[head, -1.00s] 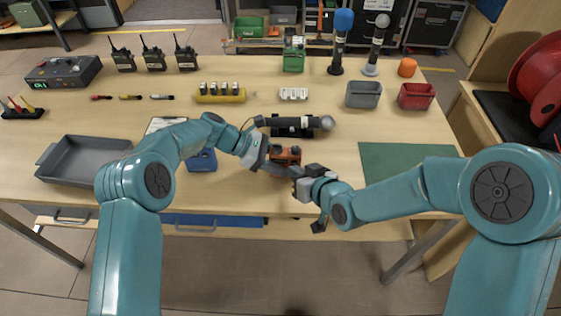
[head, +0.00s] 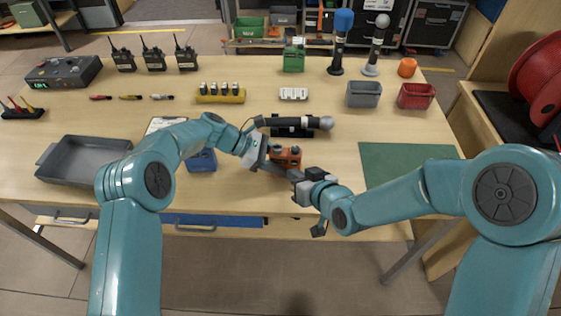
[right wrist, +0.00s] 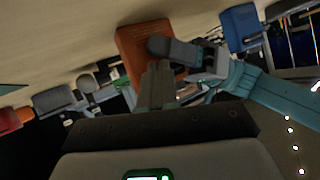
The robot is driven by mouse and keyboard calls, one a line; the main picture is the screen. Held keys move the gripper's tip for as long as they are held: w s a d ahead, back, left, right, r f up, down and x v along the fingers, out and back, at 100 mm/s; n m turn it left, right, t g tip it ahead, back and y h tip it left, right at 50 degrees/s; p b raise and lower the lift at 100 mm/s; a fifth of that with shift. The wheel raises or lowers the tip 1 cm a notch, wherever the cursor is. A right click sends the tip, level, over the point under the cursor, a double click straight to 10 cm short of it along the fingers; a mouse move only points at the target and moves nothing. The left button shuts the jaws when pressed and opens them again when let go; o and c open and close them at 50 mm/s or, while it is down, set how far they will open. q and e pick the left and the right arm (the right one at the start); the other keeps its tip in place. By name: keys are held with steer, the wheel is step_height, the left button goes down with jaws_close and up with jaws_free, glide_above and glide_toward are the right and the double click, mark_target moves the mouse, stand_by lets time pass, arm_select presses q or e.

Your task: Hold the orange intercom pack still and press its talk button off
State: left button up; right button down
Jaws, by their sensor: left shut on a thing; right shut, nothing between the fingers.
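The orange intercom pack (head: 289,154) sits on the workbench in front of the dark microphone, with dark knobs on its top. My left gripper (head: 272,167) is shut on the pack from the left and hides part of it. My right gripper (head: 294,175) is shut and empty, close to the pack's near right side. In the right wrist view the orange pack (right wrist: 133,42) shows beyond my right fingers (right wrist: 157,80), with my left gripper's dark finger across it. I cannot make out the talk button or whether my right fingertips touch the pack.
The microphone (head: 302,122) lies just behind the pack. A blue box (head: 202,161) stands left of it, and a grey tray (head: 72,176) is at far left. A green mat (head: 400,158) lies to the right. The bench's near edge is close below my grippers.

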steer(key=s, duration=0.6)
steer(key=shift+a, duration=0.25)
stand_by(0.3)
arm_select(q)
steer(key=o, duration=1.2)
